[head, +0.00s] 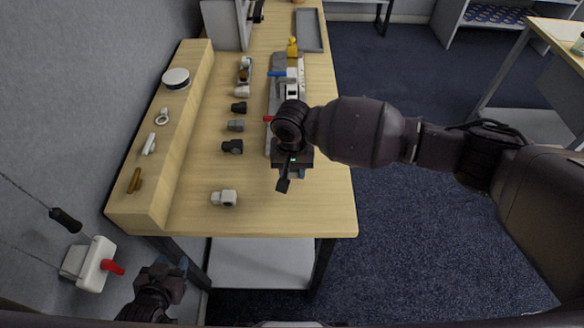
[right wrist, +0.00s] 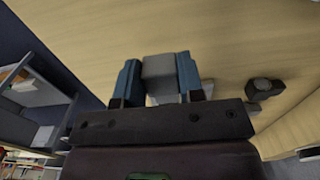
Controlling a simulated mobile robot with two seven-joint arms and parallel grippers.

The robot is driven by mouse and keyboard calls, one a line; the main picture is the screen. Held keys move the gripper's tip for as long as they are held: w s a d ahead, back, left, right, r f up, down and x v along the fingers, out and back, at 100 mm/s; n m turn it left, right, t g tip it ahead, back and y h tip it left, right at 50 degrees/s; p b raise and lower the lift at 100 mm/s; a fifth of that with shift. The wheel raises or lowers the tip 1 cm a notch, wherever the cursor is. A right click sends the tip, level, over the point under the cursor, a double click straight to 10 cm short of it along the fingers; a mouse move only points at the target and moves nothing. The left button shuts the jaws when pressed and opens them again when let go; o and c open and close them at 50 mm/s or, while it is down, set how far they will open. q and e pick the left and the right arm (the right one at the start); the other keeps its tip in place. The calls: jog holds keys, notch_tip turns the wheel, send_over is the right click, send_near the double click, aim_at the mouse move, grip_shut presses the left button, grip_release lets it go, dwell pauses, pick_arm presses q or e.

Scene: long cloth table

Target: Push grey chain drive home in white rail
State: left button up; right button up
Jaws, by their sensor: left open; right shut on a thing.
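My right gripper (head: 292,178) is over the front right of the table, shut on a grey block (right wrist: 159,72) that looks to be the grey chain drive. The block sits between the blue fingertips in the right wrist view. In the head view my gripper and arm hide most of it. A white part (head: 291,90), probably the white rail, stands on a long grey fixture (head: 273,100) just beyond my right wrist. The arm covers the near end of the fixture, so I cannot tell any contact there. My left gripper (head: 178,268) is open and empty, low beyond the table's front edge.
Several small loose parts lie left of the fixture, among them a grey one (head: 235,125), a black one (head: 232,146) and a white one (head: 224,198). A raised wooden ledge (head: 180,130) runs along the left. A grey tray (head: 309,30) lies at the back.

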jog(key=shift+w, duration=1.9)
jog(key=o, duration=1)
notch_tip(320, 180, up, 10)
jog(key=shift+f+b, duration=0.2)
jog(key=shift+b, duration=0.25)
jog(key=shift+r, duration=0.65)
